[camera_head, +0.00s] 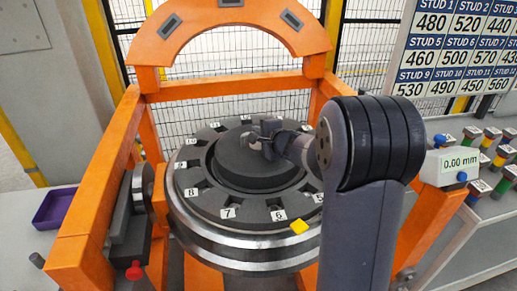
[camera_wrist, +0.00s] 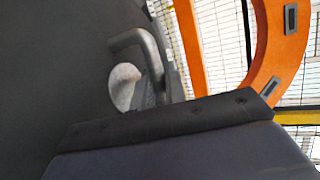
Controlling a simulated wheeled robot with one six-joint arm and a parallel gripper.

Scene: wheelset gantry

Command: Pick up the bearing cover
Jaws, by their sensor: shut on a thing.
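The bearing cover (camera_head: 238,165) is a dark grey round disc at the centre of the numbered ring, in the middle of the head view. My gripper (camera_head: 264,141) is at the handle on top of the cover and is shut on it. In the wrist view the cover is the large dark face (camera_wrist: 55,65) at the left, with a bent grey handle (camera_wrist: 150,55) standing from it. The fingertips are mostly hidden. I cannot tell whether the cover is clear of the ring.
A purple tray (camera_head: 54,207) is at left. A gauge reading 0.00 mm (camera_head: 460,163) and coloured studs (camera_head: 490,150) are at right.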

